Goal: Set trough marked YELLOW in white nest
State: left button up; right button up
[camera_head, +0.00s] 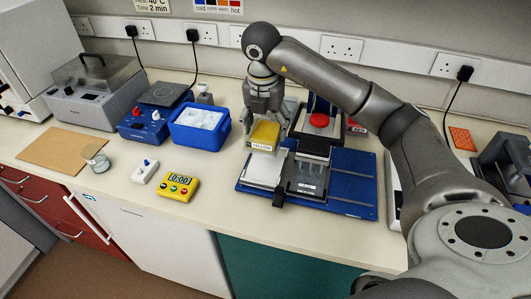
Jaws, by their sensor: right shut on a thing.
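The trough marked YELLOW (264,136) is a small container with yellow contents and a white front label. My right gripper (264,118) comes down from above and is shut on the trough, upright. It is over or just behind a white block (263,169), which looks like the white nest, on the left part of the blue deck (345,206). I cannot tell whether the trough touches the nest. My left gripper is not in view.
A blue ice box (200,126), a yellow timer (179,186) and a white switch box (145,172) stand left. The front bench edge is clear.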

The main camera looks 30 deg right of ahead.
aim_at(266, 137)
notch_tip(266, 137, down, 6)
jog(key=shift+s+r+p, duration=0.1)
jog(key=shift+r+p, duration=0.15)
jog(key=shift+p, duration=0.3)
notch_tip(266, 137, down, 3)
jog(key=shift+f+p, duration=0.15)
jog(key=shift+p, duration=0.35)
jog(key=shift+f, duration=0.4)
jog(key=shift+f+b, duration=0.3)
jog(key=o, duration=0.8)
jog(key=shift+r, duration=0.1)
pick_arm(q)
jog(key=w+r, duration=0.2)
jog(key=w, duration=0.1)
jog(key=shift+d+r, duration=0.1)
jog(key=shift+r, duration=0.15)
